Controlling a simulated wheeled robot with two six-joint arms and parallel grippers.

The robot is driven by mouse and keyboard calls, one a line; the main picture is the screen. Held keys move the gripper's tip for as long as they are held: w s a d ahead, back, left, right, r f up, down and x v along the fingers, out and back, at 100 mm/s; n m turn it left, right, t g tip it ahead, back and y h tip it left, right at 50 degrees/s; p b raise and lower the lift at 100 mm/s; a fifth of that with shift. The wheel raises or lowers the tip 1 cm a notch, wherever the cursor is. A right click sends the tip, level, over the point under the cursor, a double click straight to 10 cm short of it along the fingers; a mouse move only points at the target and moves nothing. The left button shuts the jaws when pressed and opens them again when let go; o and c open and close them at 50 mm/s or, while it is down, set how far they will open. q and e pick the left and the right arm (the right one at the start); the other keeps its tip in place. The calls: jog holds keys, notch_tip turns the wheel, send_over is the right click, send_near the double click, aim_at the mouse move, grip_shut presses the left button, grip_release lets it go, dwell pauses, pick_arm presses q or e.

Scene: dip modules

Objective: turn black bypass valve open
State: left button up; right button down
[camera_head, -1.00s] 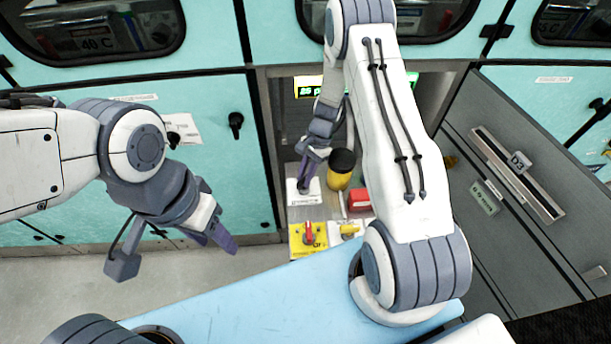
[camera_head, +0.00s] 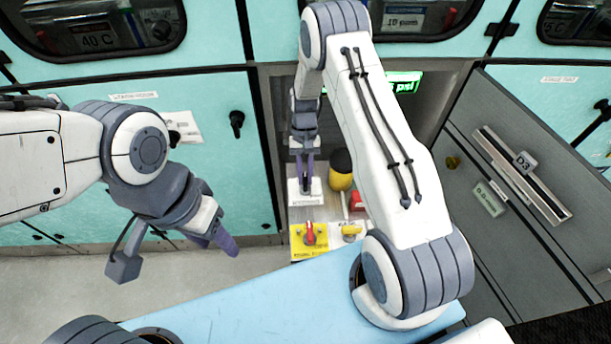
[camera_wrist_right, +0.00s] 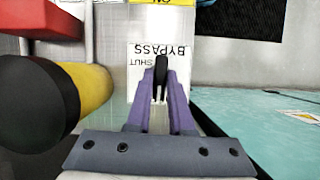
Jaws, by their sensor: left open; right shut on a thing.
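The black bypass valve handle (camera_wrist_right: 161,72) stands between my right gripper's purple fingers in the right wrist view, in front of a white plate (camera_wrist_right: 144,60) marked BYPASS and SHUT. My right gripper (camera_head: 305,186) is shut on this handle over the white plate in the head view, where the fingers mostly hide the handle. My left gripper (camera_head: 226,240) is open and empty, hanging at the left over the floor, away from the valve.
A yellow cylinder with a black top (camera_head: 341,170) stands just right of my right gripper. A red block (camera_head: 357,202), a red valve handle (camera_head: 309,233) on a yellow plate and a yellow handle (camera_head: 351,231) are close by. Grey drawer fronts (camera_head: 470,165) flank the recess at right.

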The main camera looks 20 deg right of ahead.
jog(key=shift+n, duration=0.4)
jog(key=c, duration=0.8)
grip_release()
